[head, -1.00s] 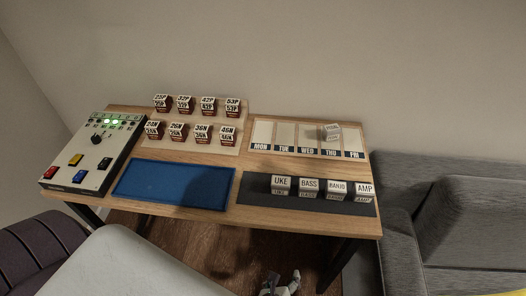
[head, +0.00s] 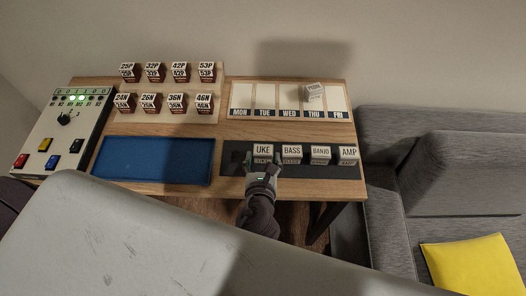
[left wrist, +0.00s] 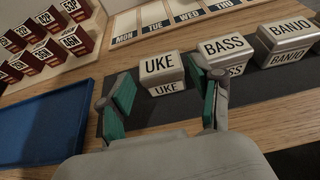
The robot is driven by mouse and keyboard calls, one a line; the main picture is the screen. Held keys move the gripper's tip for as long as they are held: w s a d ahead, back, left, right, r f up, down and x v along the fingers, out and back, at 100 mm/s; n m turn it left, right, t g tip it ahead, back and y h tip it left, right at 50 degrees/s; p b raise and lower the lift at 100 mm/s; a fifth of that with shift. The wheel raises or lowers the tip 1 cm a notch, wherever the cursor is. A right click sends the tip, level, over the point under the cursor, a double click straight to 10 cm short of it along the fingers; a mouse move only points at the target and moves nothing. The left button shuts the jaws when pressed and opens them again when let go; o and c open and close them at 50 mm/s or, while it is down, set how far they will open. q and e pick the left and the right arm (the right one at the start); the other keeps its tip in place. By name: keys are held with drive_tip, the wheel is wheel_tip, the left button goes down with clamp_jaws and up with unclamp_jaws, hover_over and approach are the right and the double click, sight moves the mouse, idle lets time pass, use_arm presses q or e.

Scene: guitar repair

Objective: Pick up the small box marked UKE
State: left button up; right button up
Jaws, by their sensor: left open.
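The small box marked UKE (head: 263,151) stands at the left of a row on the dark strip (head: 235,158). It is pale with black letters on its top and front. My left gripper (head: 262,170) is just in front of it in the head view. In the left wrist view the UKE box (left wrist: 162,70) is beyond and between the green-padded fingers of my open left gripper (left wrist: 163,100). The right finger is near the gap between UKE and the BASS box (left wrist: 227,50). I cannot tell whether either finger touches a box. My right gripper is out of view.
The BANJO box (head: 320,155) and AMP box (head: 348,155) continue the row to the right. A blue tray (head: 152,160) lies left of the strip. A weekday board (head: 270,112), dark-red boxes and a button panel (head: 62,130) stand behind and left.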

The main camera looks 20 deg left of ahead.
sight(263, 154)
use_arm(q)
drive_tip(key=x, duration=0.5)
drive_tip(key=shift+s+a+f, duration=0.1)
drive_tip(key=shift+f, duration=0.2)
drive_tip(key=c, duration=0.8)
